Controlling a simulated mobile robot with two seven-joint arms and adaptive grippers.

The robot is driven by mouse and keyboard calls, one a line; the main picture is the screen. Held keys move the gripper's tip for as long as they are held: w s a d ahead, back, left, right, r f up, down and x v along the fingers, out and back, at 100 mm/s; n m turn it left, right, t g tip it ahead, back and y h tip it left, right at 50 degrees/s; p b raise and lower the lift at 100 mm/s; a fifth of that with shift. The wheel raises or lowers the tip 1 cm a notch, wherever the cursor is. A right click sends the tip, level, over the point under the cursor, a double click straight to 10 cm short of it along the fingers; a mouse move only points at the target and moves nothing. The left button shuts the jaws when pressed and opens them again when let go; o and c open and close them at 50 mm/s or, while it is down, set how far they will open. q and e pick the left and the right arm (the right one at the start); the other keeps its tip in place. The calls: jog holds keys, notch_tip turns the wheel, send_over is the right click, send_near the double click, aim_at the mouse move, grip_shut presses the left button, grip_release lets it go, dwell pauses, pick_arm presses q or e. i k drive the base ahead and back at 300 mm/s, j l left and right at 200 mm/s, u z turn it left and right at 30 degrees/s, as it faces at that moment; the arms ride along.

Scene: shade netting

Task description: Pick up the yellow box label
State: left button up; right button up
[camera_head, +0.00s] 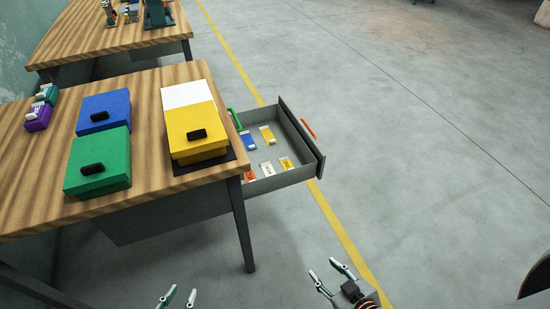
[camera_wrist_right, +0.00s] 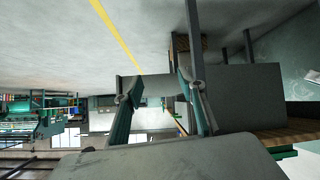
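Small labels lie in an open grey drawer on the right side of the near table in the head view. A yellow and white label (camera_head: 267,134) lies toward the back of the drawer, and another yellowish label (camera_head: 287,163) lies nearer its front right. A yellow box (camera_head: 190,125) with a white section and a black handle sits on the table. My right gripper (camera_head: 323,267) is open and empty, below and right of the drawer in the picture; its spread fingers also show in the right wrist view (camera_wrist_right: 160,112). My left gripper (camera_head: 182,292) is open at the bottom edge.
The drawer (camera_head: 315,157) also holds a blue label (camera_head: 248,140), a white label (camera_head: 266,168) and a red-orange label (camera_head: 250,174). A blue box (camera_head: 104,107) and a green box (camera_head: 98,160) stand on the table (camera_head: 148,95). The floor to the right is clear.

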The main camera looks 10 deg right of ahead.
aim_at(285, 163)
jog(key=i+l+u, duration=0.25)
jog(key=l, duration=0.6)
jog(key=i+l+u, duration=0.1)
jog(key=l+u, duration=0.15)
jog(key=l, duration=0.6)
jog(key=l+u, duration=0.25)
jog(key=l, duration=0.6)
